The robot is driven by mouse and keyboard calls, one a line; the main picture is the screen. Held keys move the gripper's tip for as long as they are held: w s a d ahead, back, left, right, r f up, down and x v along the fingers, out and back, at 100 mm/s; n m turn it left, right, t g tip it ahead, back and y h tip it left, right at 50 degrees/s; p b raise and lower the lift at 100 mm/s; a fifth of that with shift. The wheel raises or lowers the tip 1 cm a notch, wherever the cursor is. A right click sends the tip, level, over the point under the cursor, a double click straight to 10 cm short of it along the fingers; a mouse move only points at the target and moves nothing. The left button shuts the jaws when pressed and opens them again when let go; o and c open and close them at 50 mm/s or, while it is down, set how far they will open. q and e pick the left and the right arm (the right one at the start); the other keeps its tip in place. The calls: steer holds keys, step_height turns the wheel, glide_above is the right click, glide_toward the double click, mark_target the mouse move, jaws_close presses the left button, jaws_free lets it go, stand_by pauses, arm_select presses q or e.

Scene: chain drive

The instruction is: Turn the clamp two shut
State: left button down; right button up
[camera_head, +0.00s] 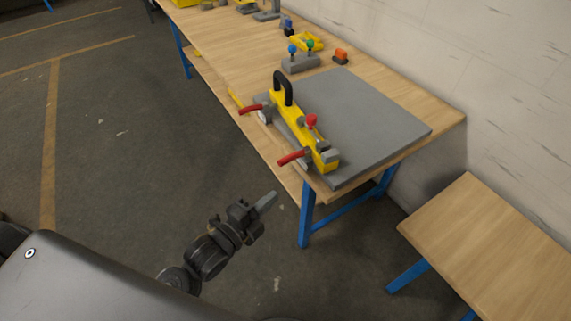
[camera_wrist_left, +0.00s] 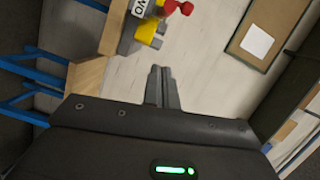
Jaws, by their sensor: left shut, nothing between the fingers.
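A yellow fixture (camera_head: 290,120) with a black arched handle lies along the front of a grey plate on the bench. Two clamps with red levers sit on its front side, a far one (camera_head: 250,109) and a near one (camera_head: 291,158). Both levers stick out over the bench's front edge. In the left wrist view a white tag reading "TWO" (camera_wrist_left: 139,8) shows beside the fixture's yellow end (camera_wrist_left: 148,32). My left gripper (camera_head: 268,200) is shut and empty, out in front of the bench and below the near lever, apart from it. My right gripper is not in view.
The grey plate (camera_head: 372,120) fills the bench's near end. A red knob (camera_head: 311,120) stands on the fixture. Behind are a grey block with blue and green knobs (camera_head: 300,62) and an orange piece (camera_head: 340,56). A second wooden table (camera_head: 490,240) stands at right. The floor in front is clear.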

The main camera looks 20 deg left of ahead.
mark_target(292, 158)
arm_select(q)
steer(key=w+f+p, duration=0.1)
steer(key=w+p, duration=0.2)
steer(key=w, duration=0.8)
steer(key=shift+w+d, duration=0.2)
steer(key=shift+d, duration=0.1)
steer(key=shift+f, duration=0.1)
